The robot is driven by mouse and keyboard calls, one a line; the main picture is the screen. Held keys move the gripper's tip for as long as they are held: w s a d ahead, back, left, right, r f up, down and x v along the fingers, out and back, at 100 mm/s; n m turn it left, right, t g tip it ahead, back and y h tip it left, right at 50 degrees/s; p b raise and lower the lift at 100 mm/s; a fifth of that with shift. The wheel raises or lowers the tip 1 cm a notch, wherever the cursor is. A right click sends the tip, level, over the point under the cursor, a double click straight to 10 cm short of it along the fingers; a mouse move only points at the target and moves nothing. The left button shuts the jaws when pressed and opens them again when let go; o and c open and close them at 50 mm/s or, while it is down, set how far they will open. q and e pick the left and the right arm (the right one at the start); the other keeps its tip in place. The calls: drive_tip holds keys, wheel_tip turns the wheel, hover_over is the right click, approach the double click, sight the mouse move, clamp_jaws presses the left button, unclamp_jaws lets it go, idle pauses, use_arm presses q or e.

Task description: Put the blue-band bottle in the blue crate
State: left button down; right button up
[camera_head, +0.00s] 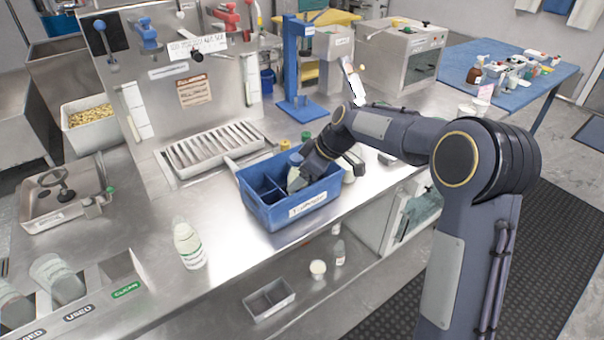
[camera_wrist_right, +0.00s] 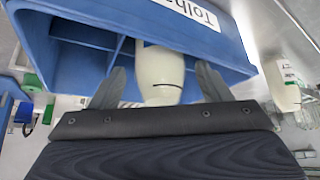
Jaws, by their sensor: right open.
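The blue crate (camera_head: 262,208) stands on the steel counter, with a label on its front and dividers inside. It also shows in the right wrist view (camera_wrist_right: 215,42). My right gripper (camera_head: 300,182) reaches into that side of the crate. In the right wrist view its fingers (camera_wrist_right: 160,88) are open on either side of a whitish bottle (camera_wrist_right: 160,70), with gaps visible. A blue band cannot be made out there. My left gripper is out of view.
A white bottle with green print (camera_head: 188,245) stands left of the crate near the counter edge. Another pale bottle (camera_head: 349,172) stands just right of the crate. A drain rack (camera_head: 212,148) and a blue stand (camera_head: 298,105) are behind. Free counter lies left of the crate.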

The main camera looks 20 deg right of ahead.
drive_tip(key=v, duration=1.2)
drive_tip(key=s+d+r+m, duration=0.1)
drive_tip(key=s+r+m, duration=0.15)
drive_tip(key=s, duration=0.65)
drive_tip(key=s+a+f+m+p, duration=0.1)
drive_tip(key=s+f+m, duration=0.1)
drive_tip(key=s, duration=0.5)
drive_tip(key=s+a+f+m+t+h+p, duration=0.1)
drive_tip(key=s+m, duration=0.3)
drive_tip(key=s, duration=0.4)
drive_tip(key=s+a+f+m+p, duration=0.1)
drive_tip(key=s+f+m, duration=0.2)
drive_tip(key=s, duration=0.5)
drive_tip(key=shift+f+m+t+h+p, duration=0.3)
drive_tip(key=shift+m+t, duration=0.1)
drive_tip(key=shift+m, duration=0.05)
drive_tip(key=shift+s, duration=0.1)
